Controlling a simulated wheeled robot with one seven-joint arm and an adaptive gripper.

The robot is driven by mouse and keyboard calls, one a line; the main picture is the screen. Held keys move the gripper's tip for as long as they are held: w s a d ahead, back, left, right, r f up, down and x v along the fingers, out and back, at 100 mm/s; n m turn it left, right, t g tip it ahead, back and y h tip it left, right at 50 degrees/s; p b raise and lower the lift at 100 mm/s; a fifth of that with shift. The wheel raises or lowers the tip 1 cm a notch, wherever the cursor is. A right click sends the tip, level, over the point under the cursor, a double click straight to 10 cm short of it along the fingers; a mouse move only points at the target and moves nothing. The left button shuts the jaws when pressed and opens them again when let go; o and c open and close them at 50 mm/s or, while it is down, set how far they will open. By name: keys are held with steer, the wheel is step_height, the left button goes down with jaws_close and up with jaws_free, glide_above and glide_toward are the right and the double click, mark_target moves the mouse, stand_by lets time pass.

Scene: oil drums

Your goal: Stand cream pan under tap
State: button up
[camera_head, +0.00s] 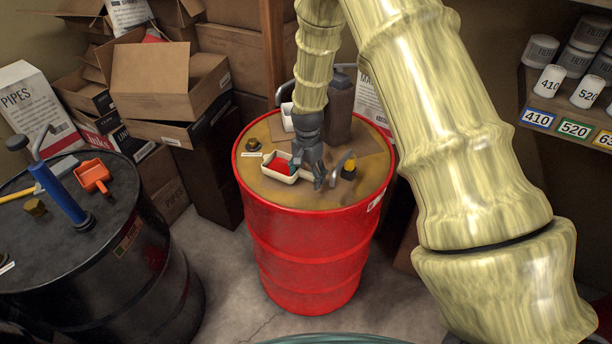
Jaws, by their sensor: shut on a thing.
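The cream pan (271,173), a small cream tray with a red inside, is over the top of the red drum (310,235), left of its middle. My gripper (318,180) reaches down from above and is shut at the pan's right end. The fingers partly cover that end, and I cannot tell whether the pan touches the drum top. A grey curved metal piece with a yellow and black part, which looks like the tap (349,166), is just right of my gripper.
A dark brown upright block (339,112) and a white container (287,116) stand at the back of the drum top. A small dark cap (253,145) is at the left. The black drum (110,245) holds a blue pump (61,192) and an orange pan (92,176). Boxes (165,85) crowd behind.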

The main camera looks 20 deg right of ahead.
steer(key=shift+f, duration=0.7)
steer(key=o, duration=1.5)
steer(key=shift+f, duration=0.15)
steer(key=shift+o, duration=0.2)
steer(key=shift+r, duration=0.25)
step_height(320, 180, up, 12)
steer(key=b, duration=0.4)
steer(key=shift+f, duration=0.1)
